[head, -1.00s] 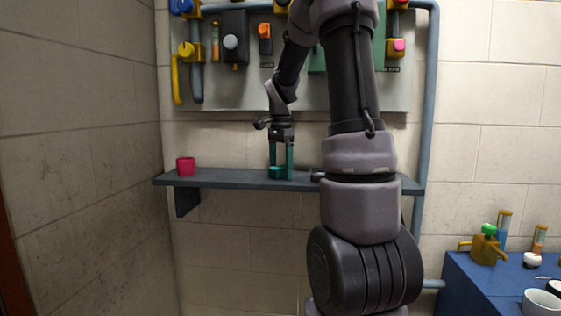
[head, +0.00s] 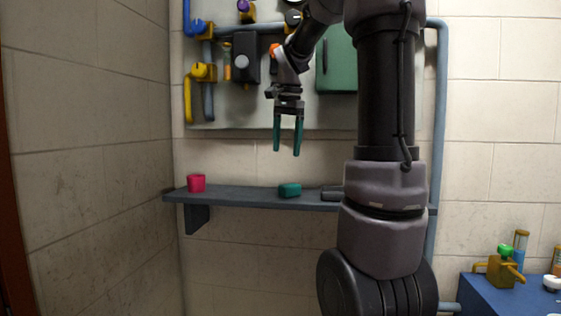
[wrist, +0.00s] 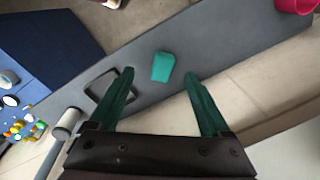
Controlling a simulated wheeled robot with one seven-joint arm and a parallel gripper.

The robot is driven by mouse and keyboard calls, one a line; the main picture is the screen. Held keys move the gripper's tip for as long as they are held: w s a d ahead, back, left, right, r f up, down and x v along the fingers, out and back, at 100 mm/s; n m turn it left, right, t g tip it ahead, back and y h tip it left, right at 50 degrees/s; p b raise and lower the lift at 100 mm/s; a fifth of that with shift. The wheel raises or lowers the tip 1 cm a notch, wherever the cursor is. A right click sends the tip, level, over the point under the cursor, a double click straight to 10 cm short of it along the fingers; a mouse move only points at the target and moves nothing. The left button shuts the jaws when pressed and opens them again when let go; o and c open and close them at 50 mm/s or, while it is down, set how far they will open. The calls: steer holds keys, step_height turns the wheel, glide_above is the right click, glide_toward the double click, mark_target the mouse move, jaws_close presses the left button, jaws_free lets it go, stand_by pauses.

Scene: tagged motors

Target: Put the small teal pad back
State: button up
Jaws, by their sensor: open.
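The small teal pad (head: 289,190) lies on the dark grey shelf (head: 240,197), right of the pink cup. It also shows in the wrist view (wrist: 163,67), on the shelf (wrist: 220,50) beyond my fingertips. My gripper (head: 287,150) has teal fingers pointing down, apart and empty, above the pad and clear of it. In the wrist view my gripper (wrist: 160,78) shows its two fingers spread, with the pad between their lines but farther away.
A pink cup (head: 196,183) stands at the shelf's left end. A dark object (head: 332,194) lies right of the pad. Above is a wall panel with valves and a green box (head: 337,60). A blue table (head: 490,296) with several items stands at the lower right.

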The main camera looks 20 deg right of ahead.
steer(key=s+a+f+n+t+y, duration=0.1)
steer(key=s+a+n+t, duration=0.2)
steer(key=s, duration=0.5)
steer(key=s+a+f+n+t, duration=0.2)
steer(key=s+a+n, duration=0.4)
steer(key=s+a, duration=0.1)
steer(key=shift+s+f+n+t+y, duration=0.3)
steer(key=shift+s+t+y, duration=0.1)
steer(key=shift+s, duration=0.2)
